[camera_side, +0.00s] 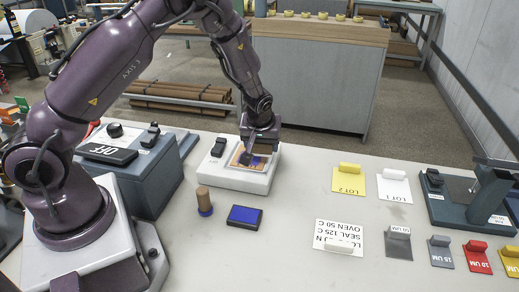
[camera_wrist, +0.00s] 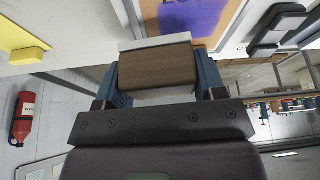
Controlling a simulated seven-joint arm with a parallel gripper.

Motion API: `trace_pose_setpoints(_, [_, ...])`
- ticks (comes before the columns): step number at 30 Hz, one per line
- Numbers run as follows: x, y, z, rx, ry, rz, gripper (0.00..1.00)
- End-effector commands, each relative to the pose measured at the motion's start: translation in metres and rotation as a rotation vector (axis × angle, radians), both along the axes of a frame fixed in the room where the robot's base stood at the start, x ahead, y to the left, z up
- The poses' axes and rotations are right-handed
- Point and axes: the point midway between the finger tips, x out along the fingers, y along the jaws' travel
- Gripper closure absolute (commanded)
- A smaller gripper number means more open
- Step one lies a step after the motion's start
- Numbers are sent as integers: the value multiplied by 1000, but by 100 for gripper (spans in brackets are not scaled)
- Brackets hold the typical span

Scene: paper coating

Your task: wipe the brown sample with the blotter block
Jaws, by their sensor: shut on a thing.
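The brown sample (camera_side: 237,157) lies on a white plate unit (camera_side: 262,184) in the middle of the table. My gripper (camera_side: 258,150) is over the sample, pointing down. In the wrist view my gripper (camera_wrist: 160,82) is shut on the blotter block (camera_wrist: 158,66), a brown block with a white pad on its sample-facing side. The block is close to the sample's near edge; I cannot tell whether the pad touches it. In the side view my gripper largely hides the block.
A wooden-handled stamp (camera_side: 204,198) and a blue ink pad (camera_side: 244,216) stand in front of the plate unit. A blue-grey box (camera_side: 130,175) is at left. Yellow (camera_side: 349,181) and white (camera_side: 394,187) lot cards lie right. The table between is clear.

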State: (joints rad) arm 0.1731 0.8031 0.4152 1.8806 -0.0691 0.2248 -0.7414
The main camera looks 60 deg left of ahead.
Motion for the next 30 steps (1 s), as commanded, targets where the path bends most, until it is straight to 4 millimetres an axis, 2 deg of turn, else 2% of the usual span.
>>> trace_pose_setpoints(15, [1, 1, 47, 2, -3, 0, 62])
trace_pose_setpoints(30, [0, 1, 51, 1, -2, 0, 62])
